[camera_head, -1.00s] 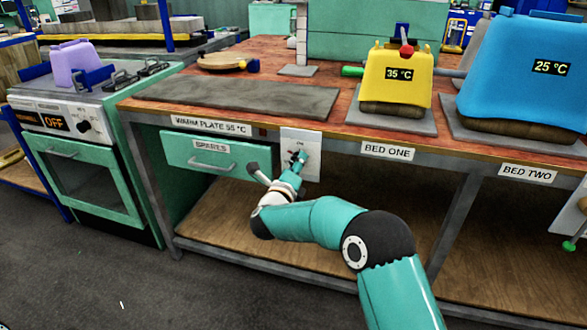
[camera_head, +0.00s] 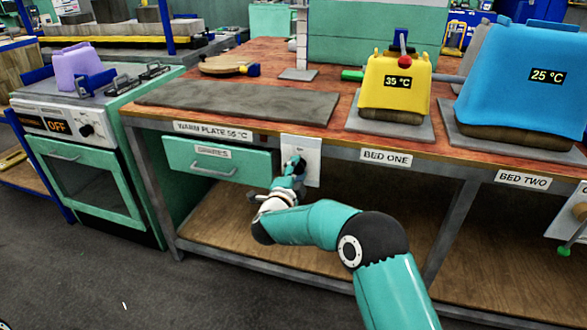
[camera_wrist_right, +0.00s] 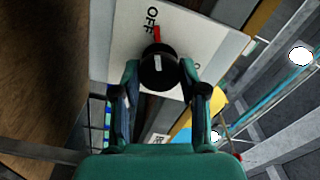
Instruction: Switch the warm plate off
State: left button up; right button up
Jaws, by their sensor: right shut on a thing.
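The warm plate (camera_head: 235,101) is a flat grey slab on the bench's left, above a "WARM PLATE 55 °C" label (camera_head: 212,130). A pale switch panel (camera_head: 313,150) is on the bench front beside the green drawer. In the right wrist view, the panel (camera_wrist_right: 215,45) carries a round black knob (camera_wrist_right: 158,68) with a red pointer (camera_wrist_right: 157,34) directed at the letters "OFF". My right gripper (camera_head: 293,165) is at the panel, its fingers shut around the knob (camera_wrist_right: 160,72). In the head view it hides the knob. My left gripper is not in view.
The green "SPARES" drawer (camera_head: 215,170) sits close left of my right gripper. A yellow press (camera_head: 399,90) and a blue press (camera_head: 523,75) stand on the bench. A stove (camera_head: 90,170) with an "OFF" display is at left.

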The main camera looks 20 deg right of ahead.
jog(key=shift+w+a+n, duration=0.1)
jog(key=shift+a+n, duration=0.25)
jog(key=shift+n, duration=0.35)
jog(key=shift+f, duration=0.15)
jog(key=o, duration=1.1)
jog(key=shift+d, duration=0.15)
jog(key=v, duration=1.2)
